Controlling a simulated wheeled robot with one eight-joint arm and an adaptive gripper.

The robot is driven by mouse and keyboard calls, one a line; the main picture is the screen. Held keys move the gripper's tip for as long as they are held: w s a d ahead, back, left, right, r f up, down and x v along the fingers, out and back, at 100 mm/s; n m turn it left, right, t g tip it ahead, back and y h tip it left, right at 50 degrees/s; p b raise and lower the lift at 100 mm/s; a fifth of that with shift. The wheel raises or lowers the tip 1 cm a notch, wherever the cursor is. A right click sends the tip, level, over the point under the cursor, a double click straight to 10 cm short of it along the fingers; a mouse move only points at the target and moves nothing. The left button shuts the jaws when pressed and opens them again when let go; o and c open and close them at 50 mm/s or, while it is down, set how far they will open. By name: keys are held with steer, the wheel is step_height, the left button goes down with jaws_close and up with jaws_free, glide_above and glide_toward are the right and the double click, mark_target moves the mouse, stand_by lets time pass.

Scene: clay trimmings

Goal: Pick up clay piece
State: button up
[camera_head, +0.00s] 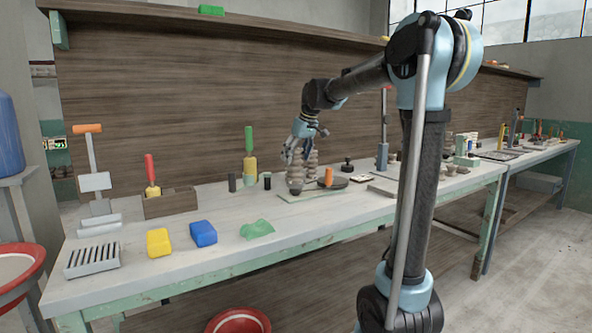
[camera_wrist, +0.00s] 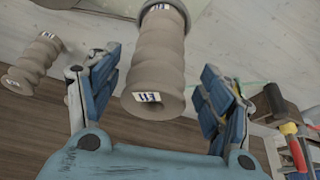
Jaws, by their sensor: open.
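A tall, ribbed, grey-brown clay piece (camera_wrist: 158,60) with small printed labels stands between the fingers of my gripper (camera_wrist: 160,78) in the wrist view. The gripper is open, with one blue-padded finger on each side and a visible gap on the right. A second, similar clay piece (camera_wrist: 34,63) is to the left, outside the fingers. In the head view, my gripper (camera_head: 303,146) is at stacked clay shapes (camera_head: 295,178) on the bench; its fingers partly cover them and are too small to read clearly.
The long bench (camera_head: 330,218) also holds an orange cylinder (camera_head: 329,176), a dark disc (camera_head: 338,184), a wooden box (camera_head: 170,203) and yellow (camera_head: 158,242) and blue (camera_head: 203,233) blocks. A dark panel (camera_head: 220,100) rises behind.

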mark_target(293, 165)
steer(key=shift+w+x, duration=0.2)
steer(key=shift+x, duration=1.05)
steer(key=shift+w+x, duration=0.15)
steer(key=shift+x, duration=1.1)
steer(key=c, duration=1.6)
